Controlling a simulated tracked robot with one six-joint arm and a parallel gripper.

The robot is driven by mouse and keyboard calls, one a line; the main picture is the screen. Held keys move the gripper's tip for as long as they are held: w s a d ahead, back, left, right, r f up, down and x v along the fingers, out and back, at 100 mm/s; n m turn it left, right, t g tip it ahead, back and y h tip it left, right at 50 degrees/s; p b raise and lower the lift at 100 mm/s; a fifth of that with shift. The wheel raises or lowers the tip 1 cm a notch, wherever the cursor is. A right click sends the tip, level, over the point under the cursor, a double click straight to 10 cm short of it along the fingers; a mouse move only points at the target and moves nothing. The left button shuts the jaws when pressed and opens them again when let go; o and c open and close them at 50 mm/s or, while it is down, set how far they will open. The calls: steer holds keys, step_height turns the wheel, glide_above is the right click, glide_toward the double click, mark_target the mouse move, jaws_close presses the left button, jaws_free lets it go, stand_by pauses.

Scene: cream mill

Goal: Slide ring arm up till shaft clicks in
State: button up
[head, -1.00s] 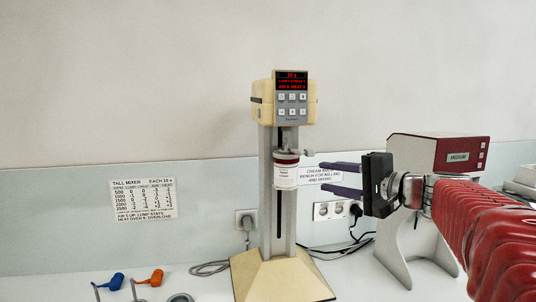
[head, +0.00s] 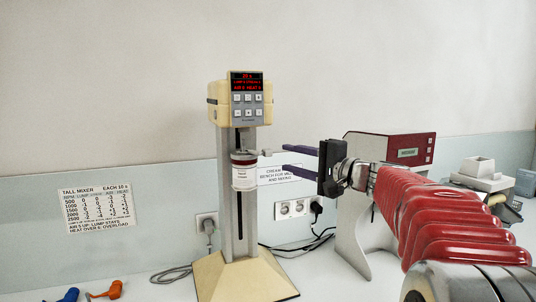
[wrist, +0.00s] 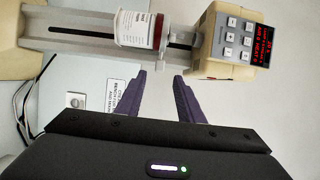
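The tall mixer has a cream head (head: 239,102) with a red display and buttons, on a grey column (head: 225,170) with a dark vertical slot. The ring arm (head: 243,157) is on the column below the head, with a small knob (head: 267,152) sticking out right. A white labelled jar (head: 244,178) hangs under the ring; it also shows in the wrist view (wrist: 136,28). My gripper (head: 284,158) is open and empty, right of the ring arm. Its purple fingers point left, one above the other, near knob height; contact is not visible. The shaft is not distinguishable.
A grey machine with a red panel (head: 409,151) stands behind my arm at right. Sockets (head: 292,208) and black cables are behind the column. The mixer's cream base (head: 245,278) stands on the bench.

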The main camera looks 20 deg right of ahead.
mark_target(271, 154)
steer(key=x, duration=1)
steer(key=shift+c, duration=0.4)
jaws_close()
